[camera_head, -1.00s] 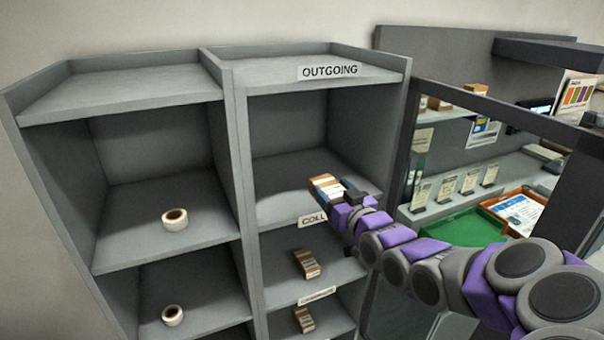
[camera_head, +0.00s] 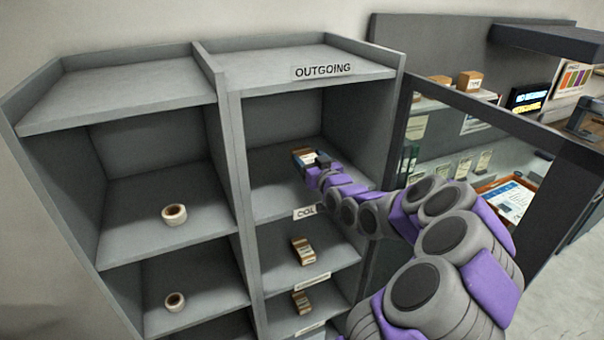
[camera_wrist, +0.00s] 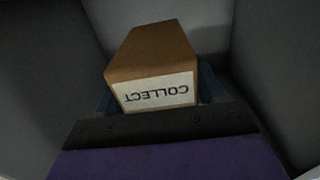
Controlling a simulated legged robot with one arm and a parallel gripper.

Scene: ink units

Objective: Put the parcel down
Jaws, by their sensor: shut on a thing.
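The parcel is a small brown box (camera_head: 302,154) with a white label; in the wrist view the box (camera_wrist: 155,50) shows the word COLLECT upside down. My gripper (camera_head: 308,160) is shut on the parcel, and its jaws (camera_wrist: 155,98) sit on both sides of it. They are inside the right column's compartment, below the board marked OUTGOING (camera_head: 323,70). The shelf floor (camera_head: 268,190) below carries a partly hidden label starting COL (camera_head: 304,212) on its front edge. I cannot tell whether the parcel touches this floor.
Other small boxes lie on the lower right shelves (camera_head: 302,250) (camera_head: 301,302). Tape rolls (camera_head: 174,214) (camera_head: 174,301) sit in the left column. The column divider (camera_head: 232,160) and right side wall (camera_head: 385,130) bound the compartment. A framed counter area (camera_head: 490,130) stands to the right.

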